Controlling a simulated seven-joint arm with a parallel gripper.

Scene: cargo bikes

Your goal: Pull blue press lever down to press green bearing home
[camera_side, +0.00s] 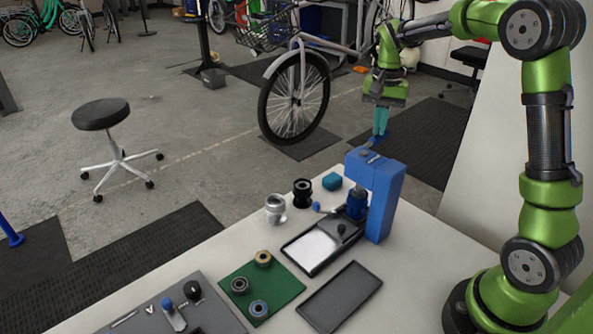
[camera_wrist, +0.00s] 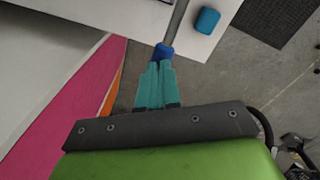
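The blue press (camera_side: 385,195) stands at the table's far right, with a dark blue ram (camera_side: 357,204) over its black base. The press lever is a grey rod (camera_wrist: 178,25) ending in a blue grip (camera_wrist: 162,52). My gripper (camera_wrist: 157,66) has its teal fingers together on that grip in the wrist view. In the side view my gripper (camera_side: 378,136) points down above the press top. I cannot make out a green bearing; the spot under the ram is partly hidden. Several bearings (camera_side: 240,285) with differently coloured rings sit on a green mat (camera_side: 283,291).
A black spool (camera_side: 303,192), a silver cylinder (camera_side: 275,208) and a blue block (camera_side: 332,181) stand left of the press. An empty black tray (camera_side: 340,297) lies in front. A grey board (camera_side: 150,318) holds tools. The air around my gripper looks clear.

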